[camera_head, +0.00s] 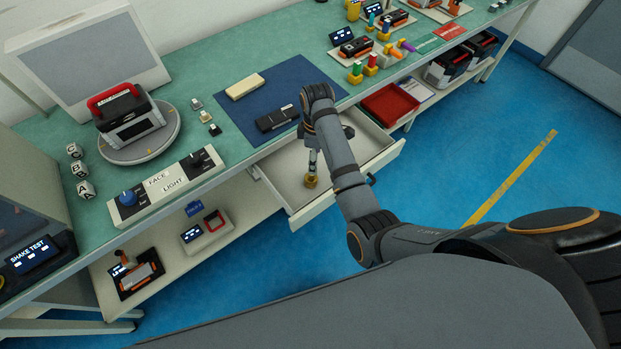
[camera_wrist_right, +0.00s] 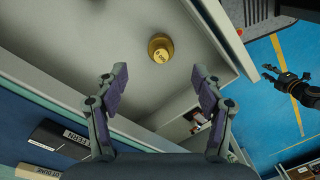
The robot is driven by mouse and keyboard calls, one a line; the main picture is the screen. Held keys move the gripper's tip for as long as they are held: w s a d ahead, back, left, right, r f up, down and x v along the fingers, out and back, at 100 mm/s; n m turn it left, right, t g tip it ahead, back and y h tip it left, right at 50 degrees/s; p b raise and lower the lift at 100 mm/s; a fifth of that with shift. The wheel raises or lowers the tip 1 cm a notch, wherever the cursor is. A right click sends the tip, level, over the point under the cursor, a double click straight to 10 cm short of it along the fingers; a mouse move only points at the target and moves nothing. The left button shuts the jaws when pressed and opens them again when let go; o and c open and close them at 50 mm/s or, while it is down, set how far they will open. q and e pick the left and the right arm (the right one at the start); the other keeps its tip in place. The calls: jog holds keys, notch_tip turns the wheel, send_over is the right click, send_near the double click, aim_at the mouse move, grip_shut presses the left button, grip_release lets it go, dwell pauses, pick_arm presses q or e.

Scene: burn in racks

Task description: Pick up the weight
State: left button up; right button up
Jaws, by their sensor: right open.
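The weight is a small brass-coloured cylinder (camera_head: 311,181) with a round knob, standing in the open white drawer (camera_head: 283,188). In the right wrist view the weight (camera_wrist_right: 161,49) is seen from above, beyond the fingertips and centred between them. My right gripper (camera_wrist_right: 162,82) is open and empty, pointing down over the drawer, apart from the weight. In the head view the right gripper (camera_head: 312,160) is partly hidden by its own arm. My left gripper (camera_wrist_right: 268,73) shows small at the right of the wrist view, over the floor, with its fingers parted and empty.
Above the drawer is the green bench (camera_head: 215,95) with a blue mat (camera_head: 268,85), a black block (camera_head: 277,118) and a cream block (camera_head: 245,86). A red tray (camera_head: 390,104) lies right of the drawer. Blue floor is clear in front.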

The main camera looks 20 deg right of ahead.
aim_at(311, 177)
jog(key=f, duration=0.4)
jog(key=shift+s+f, duration=0.2)
jog(key=shift+f, duration=0.05)
jog(key=shift+a+f, duration=0.2)
jog(key=shift+f, duration=0.8)
jog(key=shift+a+f, duration=0.15)
jog(key=shift+f, duration=0.85)
jog(key=shift+a+f, duration=0.2)
jog(key=shift+f, duration=0.8)
jog(key=shift+c, duration=0.4)
jog(key=shift+r, duration=0.1)
grip_shut()
